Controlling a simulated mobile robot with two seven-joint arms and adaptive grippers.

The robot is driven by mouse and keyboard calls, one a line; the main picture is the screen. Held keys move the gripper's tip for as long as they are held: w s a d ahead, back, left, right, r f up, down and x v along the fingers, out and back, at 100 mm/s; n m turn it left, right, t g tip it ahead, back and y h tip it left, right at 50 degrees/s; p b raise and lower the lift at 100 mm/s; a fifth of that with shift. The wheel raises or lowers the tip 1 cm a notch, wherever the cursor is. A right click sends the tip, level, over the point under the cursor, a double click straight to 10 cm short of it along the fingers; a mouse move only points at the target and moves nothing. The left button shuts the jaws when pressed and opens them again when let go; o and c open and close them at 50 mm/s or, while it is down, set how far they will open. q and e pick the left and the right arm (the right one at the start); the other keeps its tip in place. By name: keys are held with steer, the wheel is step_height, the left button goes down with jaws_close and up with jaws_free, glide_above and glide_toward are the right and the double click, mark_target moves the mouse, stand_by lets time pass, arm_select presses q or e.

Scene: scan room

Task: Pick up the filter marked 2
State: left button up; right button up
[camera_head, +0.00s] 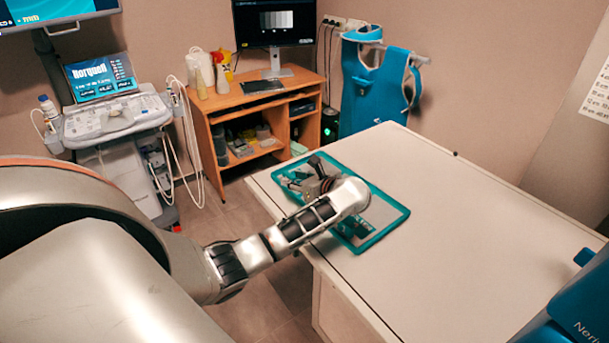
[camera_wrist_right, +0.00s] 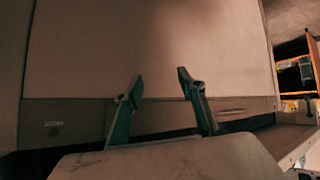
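A teal-rimmed tray (camera_head: 392,222) lies on the white table near its far left corner. My left arm reaches in from the left, and its gripper (camera_head: 318,172) is over the tray's left part. The wrist hides much of the tray, and I cannot tell whether this gripper's fingers are open or shut. Some small items show at the tray's edges, but no filter marked 2 can be made out. My right gripper (camera_wrist_right: 160,92) shows in the right wrist view, its two fingers apart with nothing between them. It faces a plain pale panel, away from the tray.
The white table (camera_head: 470,240) is bare right of the tray. A blue box (camera_head: 580,305) stands at the near right. A wooden desk (camera_head: 265,100) with a monitor, an ultrasound cart (camera_head: 115,125) and a hanging blue apron (camera_head: 375,85) stand behind.

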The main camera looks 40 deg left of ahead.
arm_select(q)
jaws_close()
